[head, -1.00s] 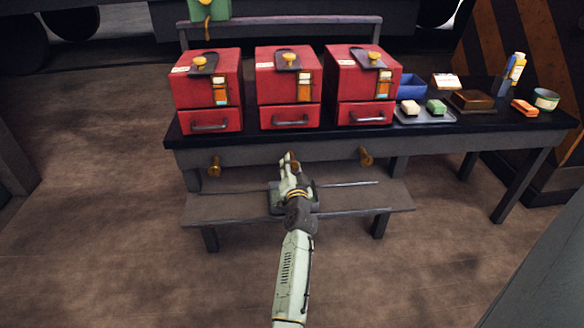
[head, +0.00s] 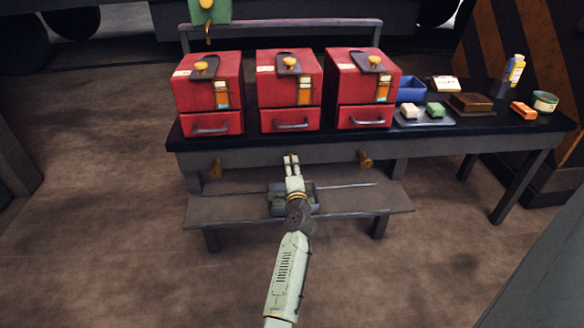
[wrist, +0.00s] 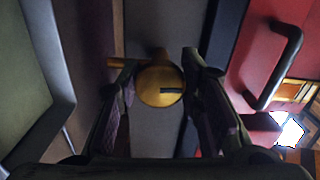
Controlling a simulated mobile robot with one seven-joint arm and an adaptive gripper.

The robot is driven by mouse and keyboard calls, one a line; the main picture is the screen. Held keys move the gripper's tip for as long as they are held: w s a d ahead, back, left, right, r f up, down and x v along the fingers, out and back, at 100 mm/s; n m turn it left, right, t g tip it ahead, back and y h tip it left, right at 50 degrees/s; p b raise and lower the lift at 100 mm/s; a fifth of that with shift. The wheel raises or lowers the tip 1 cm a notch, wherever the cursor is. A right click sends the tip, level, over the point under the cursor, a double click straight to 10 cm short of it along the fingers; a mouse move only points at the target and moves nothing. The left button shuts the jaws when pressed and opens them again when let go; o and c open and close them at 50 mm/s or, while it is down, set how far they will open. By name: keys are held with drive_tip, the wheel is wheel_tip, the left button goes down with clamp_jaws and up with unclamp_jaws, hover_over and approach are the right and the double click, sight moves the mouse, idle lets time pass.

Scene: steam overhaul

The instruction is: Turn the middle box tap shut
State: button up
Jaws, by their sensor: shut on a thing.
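The red middle box (head: 289,88) stands on the bench with a brass knob on its lid. The middle tap (wrist: 160,86) is brass, with a round end that carries a dark slot. A short brass arm reaches to the left of it in the wrist view. My gripper (head: 291,160) is in front of the bench's front rail, below the middle box. In the wrist view my gripper (wrist: 160,84) has its two dark fingers on either side of the tap, shut on it. My gripper hides the tap in the head view.
Similar brass taps sit on the rail at left (head: 215,168) and right (head: 366,158). A low shelf (head: 360,200) with a grey tray (head: 311,208) lies below my gripper. Red boxes flank the middle one. The floor in front is clear.

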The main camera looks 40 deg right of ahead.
drive_tip(key=shift+r+m, duration=0.1)
drive_tip(key=shift+m, duration=0.4)
drive_tip(key=o, duration=1.2)
drive_tip(key=shift+c, duration=0.2)
drive_tip(key=v, duration=1.2)
